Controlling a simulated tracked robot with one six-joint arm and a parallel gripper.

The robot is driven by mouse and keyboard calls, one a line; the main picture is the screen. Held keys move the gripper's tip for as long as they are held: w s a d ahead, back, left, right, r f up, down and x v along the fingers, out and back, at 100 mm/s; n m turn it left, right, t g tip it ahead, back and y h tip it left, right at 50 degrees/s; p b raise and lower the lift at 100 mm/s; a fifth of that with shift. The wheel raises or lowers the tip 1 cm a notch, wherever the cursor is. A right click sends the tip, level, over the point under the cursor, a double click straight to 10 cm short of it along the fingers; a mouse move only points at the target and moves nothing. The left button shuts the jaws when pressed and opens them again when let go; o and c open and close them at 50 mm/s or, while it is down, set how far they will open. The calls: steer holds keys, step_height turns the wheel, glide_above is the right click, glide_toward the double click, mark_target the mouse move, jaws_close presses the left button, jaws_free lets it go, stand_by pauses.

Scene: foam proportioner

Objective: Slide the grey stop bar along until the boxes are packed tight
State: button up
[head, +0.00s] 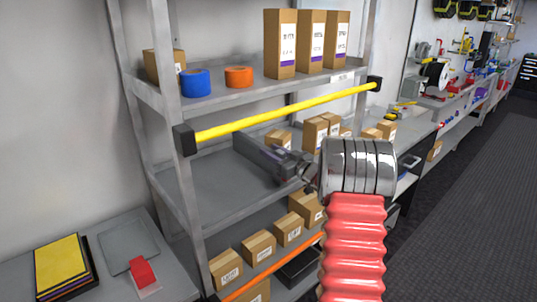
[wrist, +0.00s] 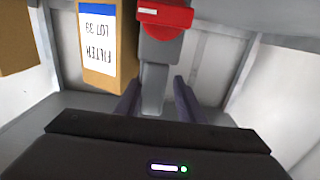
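The grey stop bar (wrist: 156,75) stands in the middle of the wrist view, with a red piece (wrist: 165,17) across it. My gripper (wrist: 157,84) has its two dark fingers on either side of the bar, with a gap visible at each side. A cardboard box (wrist: 104,60) labelled FILTER is just left of the bar, and another box (wrist: 14,45) is at the left edge with a gap between them. In the head view my gripper reaches into the middle shelf, beside boxes (head: 315,132); its fingertips and the bar cannot be made out there.
A yellow rail (head: 285,113) crosses the rack front above my arm. The upper shelf (head: 222,95) holds tall boxes and tape rolls. Lower boxes (head: 258,247) stand behind an orange rail (head: 268,268). The left part of the middle shelf (head: 195,178) is bare.

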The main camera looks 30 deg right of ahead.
steer(key=shift+d+f, duration=0.1)
steer(key=shift+f, duration=0.1)
steer(key=shift+s, duration=0.1)
steer(key=shift+s+d, duration=0.15)
steer(key=shift+s, duration=0.5)
steer(key=s+d, duration=0.1)
steer(key=s, duration=1.1)
steer(key=shift+r, duration=0.15)
